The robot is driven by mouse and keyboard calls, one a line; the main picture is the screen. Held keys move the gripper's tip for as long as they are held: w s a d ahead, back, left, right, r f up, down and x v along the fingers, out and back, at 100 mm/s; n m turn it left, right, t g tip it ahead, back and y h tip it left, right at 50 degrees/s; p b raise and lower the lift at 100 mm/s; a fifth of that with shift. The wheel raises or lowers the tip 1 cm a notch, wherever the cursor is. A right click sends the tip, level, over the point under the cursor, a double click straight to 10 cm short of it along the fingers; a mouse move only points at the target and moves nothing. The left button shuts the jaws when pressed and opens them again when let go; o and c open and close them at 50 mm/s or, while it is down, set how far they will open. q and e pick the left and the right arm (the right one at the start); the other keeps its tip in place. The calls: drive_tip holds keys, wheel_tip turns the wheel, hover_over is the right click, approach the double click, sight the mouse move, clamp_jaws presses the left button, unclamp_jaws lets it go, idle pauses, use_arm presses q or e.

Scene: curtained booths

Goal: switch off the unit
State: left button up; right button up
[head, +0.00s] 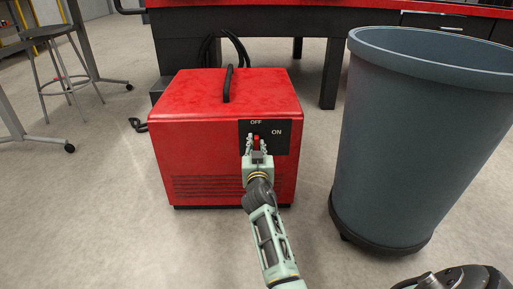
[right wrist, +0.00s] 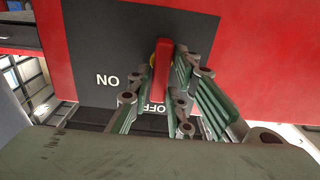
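The unit is a red box (head: 205,135) with a black top handle and a dark panel (head: 286,143) at its upper right front. The panel is marked OFF at the top and ON at the right. Its red switch lever (head: 256,140) stands upright, pointing toward OFF; it also shows in the right wrist view (right wrist: 162,72), where the panel appears upside down. My right gripper (head: 256,145) is at the panel with its fingers apart, one on each side of the lever. Whether a finger touches the lever is unclear. My left gripper is not in view.
A large grey bin (head: 415,140) stands close on the right of the unit. A red-topped workbench (head: 330,5) is behind it, with black cables between. A stool (head: 55,50) is at the far left.

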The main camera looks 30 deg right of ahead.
drive_tip(key=shift+o, duration=1.1)
wheel_tip(320, 180, up, 10)
